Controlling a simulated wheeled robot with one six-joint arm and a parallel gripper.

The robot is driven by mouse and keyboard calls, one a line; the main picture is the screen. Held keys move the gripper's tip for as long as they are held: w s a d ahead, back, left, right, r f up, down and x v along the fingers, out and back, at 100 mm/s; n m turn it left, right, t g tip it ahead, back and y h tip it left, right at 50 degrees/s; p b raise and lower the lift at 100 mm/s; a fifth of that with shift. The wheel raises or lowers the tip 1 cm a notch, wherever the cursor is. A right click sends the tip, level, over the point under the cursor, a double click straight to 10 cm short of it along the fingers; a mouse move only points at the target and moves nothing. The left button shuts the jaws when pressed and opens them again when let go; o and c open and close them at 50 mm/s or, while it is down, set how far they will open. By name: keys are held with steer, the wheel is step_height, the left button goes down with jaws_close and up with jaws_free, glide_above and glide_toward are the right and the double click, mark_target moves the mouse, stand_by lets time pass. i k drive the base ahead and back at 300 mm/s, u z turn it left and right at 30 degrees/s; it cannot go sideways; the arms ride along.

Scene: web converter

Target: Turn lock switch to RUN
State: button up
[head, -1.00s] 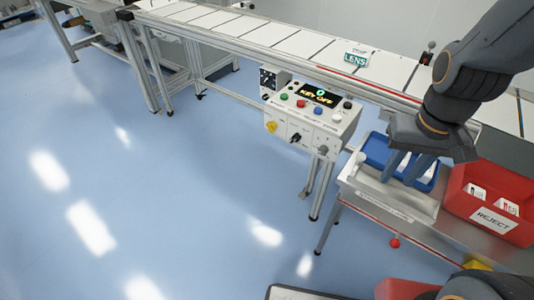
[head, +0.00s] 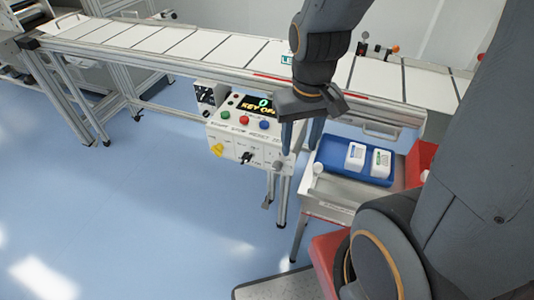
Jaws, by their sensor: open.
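The control box (head: 232,150) is mounted on the front of the conveyor. Its small display (head: 259,108) reads "KEY OFF" with a 0 above it. The lower face carries a yellow knob (head: 217,150), a black switch (head: 246,158) near the middle and a grey part (head: 277,166) at the right. I cannot tell from their labels which one is the lock switch. My gripper (head: 301,138) points down, open and empty, in front of the right end of the box. It is apart from the black switch, which lies to its left.
A blue tray (head: 332,169) with two white packs stands on a steel side table to the right of the box. A red bin (head: 420,160) is partly hidden behind my arm. The conveyor (head: 200,45) runs behind. The floor left of the box is clear.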

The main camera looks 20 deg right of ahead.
mark_target(218, 149)
steer(key=z, duration=1.2)
steer(key=k, duration=1.15)
steer(key=u, duration=1.2)
